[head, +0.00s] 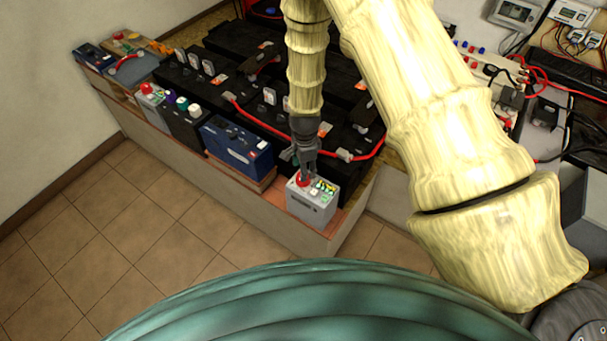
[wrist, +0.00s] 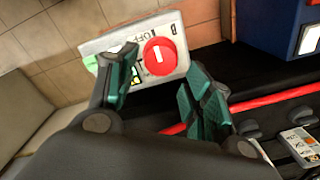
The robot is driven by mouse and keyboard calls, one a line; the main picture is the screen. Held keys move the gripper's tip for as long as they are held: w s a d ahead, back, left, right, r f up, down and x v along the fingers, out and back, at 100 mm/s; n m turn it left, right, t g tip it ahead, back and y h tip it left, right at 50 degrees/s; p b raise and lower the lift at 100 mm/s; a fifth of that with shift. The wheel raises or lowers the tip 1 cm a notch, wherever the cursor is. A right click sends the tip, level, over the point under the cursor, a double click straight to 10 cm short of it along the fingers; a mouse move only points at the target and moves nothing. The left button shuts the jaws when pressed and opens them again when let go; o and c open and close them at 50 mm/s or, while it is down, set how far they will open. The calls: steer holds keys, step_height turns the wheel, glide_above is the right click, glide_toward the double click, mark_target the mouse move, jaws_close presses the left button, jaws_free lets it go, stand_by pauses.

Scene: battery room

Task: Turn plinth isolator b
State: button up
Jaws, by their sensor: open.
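Plinth isolator b is a light grey box (head: 313,204) on the front right end of the plinth, with a red round knob (head: 302,180) on top. In the wrist view the red knob (wrist: 159,55) has a white bar on it. Printed OFF lettering and a letter that looks like B show on the grey face (wrist: 110,42). My gripper (head: 306,172) is above the box, close over the knob. In the wrist view my gripper (wrist: 162,72) is open, its green-padded fingers on either side of the knob's near side. I cannot tell whether they touch it.
Black batteries (head: 225,75) fill the plinth behind, with a red cable (head: 262,127) along them. A blue box (head: 236,145) stands left of the isolator. Another grey box with a red knob (head: 147,89) is farther left. The tiled floor (head: 140,230) in front is clear.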

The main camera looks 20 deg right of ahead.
steer(key=shift+w+f+p, duration=0.1)
steer(key=shift+f+p, duration=0.65)
steer(key=shift+f, duration=2.05)
steer(key=shift+c, duration=0.4)
steer(key=c, duration=0.7)
